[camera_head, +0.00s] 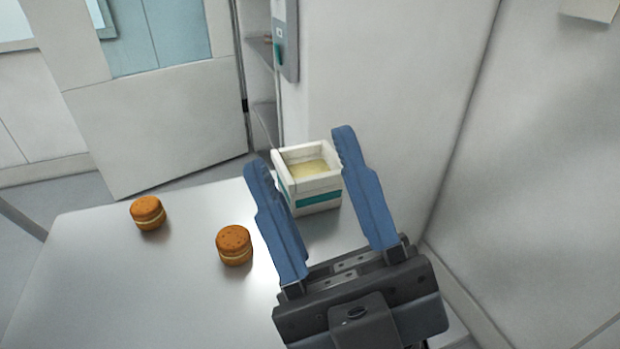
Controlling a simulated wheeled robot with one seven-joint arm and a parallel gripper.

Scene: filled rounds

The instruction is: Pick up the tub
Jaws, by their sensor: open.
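The tub (316,199) is a white square container with a teal band and a pale yellow filling in its open top. It stands upright near the far right corner of the table. My gripper (301,148) is open, its two blue fingers spread. In the picture the fingertips flank the tub, one at its left side and one at its right. I cannot tell whether either finger touches it. The left finger hides a little of the tub's left side, and the right finger runs along its right edge.
Two brown filled rounds are on the grey table (120,290): one (148,212) at the left and one (234,245) close to my left finger. A white wall (390,100) rises behind and right of the tub. The table's front left is clear.

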